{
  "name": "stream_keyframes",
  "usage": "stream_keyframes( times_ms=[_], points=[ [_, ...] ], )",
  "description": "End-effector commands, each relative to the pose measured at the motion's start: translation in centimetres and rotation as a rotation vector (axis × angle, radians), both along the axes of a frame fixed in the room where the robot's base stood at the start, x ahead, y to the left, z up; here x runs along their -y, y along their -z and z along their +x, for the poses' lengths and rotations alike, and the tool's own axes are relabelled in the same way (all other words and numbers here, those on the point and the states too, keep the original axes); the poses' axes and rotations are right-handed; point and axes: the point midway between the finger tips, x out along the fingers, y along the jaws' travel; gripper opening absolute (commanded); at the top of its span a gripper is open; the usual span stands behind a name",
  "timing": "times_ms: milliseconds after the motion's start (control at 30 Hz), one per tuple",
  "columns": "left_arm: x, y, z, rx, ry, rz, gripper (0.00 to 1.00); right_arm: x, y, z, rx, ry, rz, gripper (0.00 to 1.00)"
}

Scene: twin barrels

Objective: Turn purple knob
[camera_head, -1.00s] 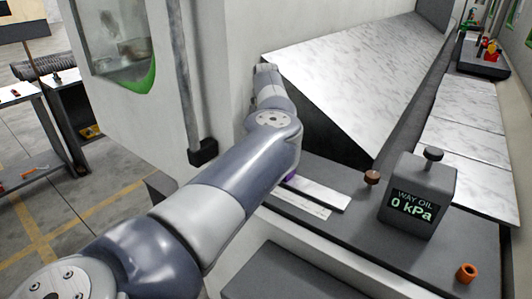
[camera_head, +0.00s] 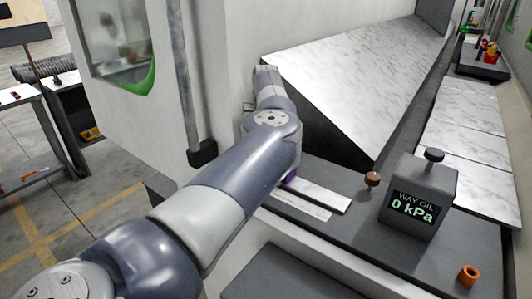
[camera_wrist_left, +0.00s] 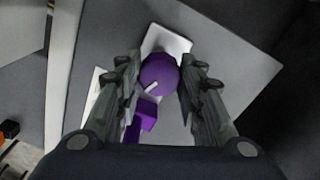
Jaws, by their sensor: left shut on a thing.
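The purple knob (camera_wrist_left: 158,74) shows in the left wrist view, round with a white pointer mark, on a pale plate. My left gripper (camera_wrist_left: 158,70) is shut on the purple knob, one finger at each side of it. A smaller purple block (camera_wrist_left: 147,114) lies just below the knob in that view. In the head view only a sliver of purple (camera_head: 291,174) shows beside my left arm; my arm hides the rest of it and the left gripper. My right gripper is not in view.
A grey gauge box (camera_head: 418,196) reads "WAY OIL 0 kPa" on the dark panel. A brown knob (camera_head: 372,179) and an orange ring (camera_head: 468,275) stand near it. A sloped metal cover (camera_head: 350,75) rises behind. A vertical grey pole (camera_head: 186,90) stands left of my arm.

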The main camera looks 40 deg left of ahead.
Motion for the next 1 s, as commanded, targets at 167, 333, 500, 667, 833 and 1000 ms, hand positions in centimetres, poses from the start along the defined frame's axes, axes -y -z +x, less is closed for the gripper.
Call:
stream_keyframes(
  times_ms=[167, 333, 500, 667, 833, 1000],
  points=[
    [0.02, -0.03, 0.02, 0.000, -0.166, -0.001, 0.11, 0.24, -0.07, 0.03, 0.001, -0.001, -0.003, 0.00],
    [0.02, -0.03, 0.02, 0.000, -0.327, 0.000, 0.11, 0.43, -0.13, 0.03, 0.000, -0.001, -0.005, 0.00],
    [0.02, -0.04, 0.02, 0.000, -0.487, 0.000, 0.11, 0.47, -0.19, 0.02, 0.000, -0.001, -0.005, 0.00],
    [0.02, -0.03, 0.02, 0.001, -0.629, 0.000, 0.11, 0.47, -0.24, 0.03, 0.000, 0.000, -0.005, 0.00],
    [0.02, -0.03, 0.02, 0.001, -0.754, 0.000, 0.11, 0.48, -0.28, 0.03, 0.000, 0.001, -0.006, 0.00],
    [0.01, -0.02, 0.02, 0.001, -0.847, 0.000, 0.11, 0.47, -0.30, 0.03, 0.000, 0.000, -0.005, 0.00]
  ],
)
